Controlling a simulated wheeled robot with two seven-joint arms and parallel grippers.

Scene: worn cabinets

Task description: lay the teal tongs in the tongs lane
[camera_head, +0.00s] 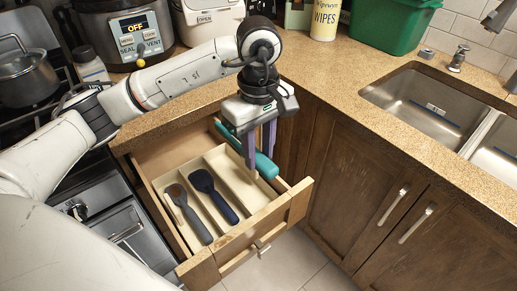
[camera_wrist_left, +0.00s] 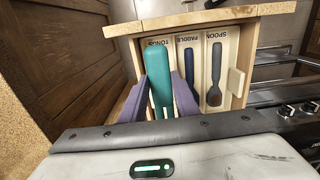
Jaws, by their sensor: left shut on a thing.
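The teal tongs (camera_head: 265,166) are between the purple fingers of my left gripper (camera_head: 259,157), which is shut on them. In the left wrist view the tongs (camera_wrist_left: 157,68) run lengthwise between the fingers (camera_wrist_left: 159,86), at the lane labelled TONGS (camera_wrist_left: 153,43). In the head view they are at the right side of the open drawer (camera_head: 255,234), roughly along its right wall. I cannot tell whether they touch the lane floor. The fingers hide part of them. My right gripper is not in view.
A navy paddle (camera_head: 224,208) lies in the middle lane and a grey spoon (camera_head: 194,219) in the left lane, with low dividers between. Cabinet doors (camera_head: 350,185) stand to the right, the stove to the left.

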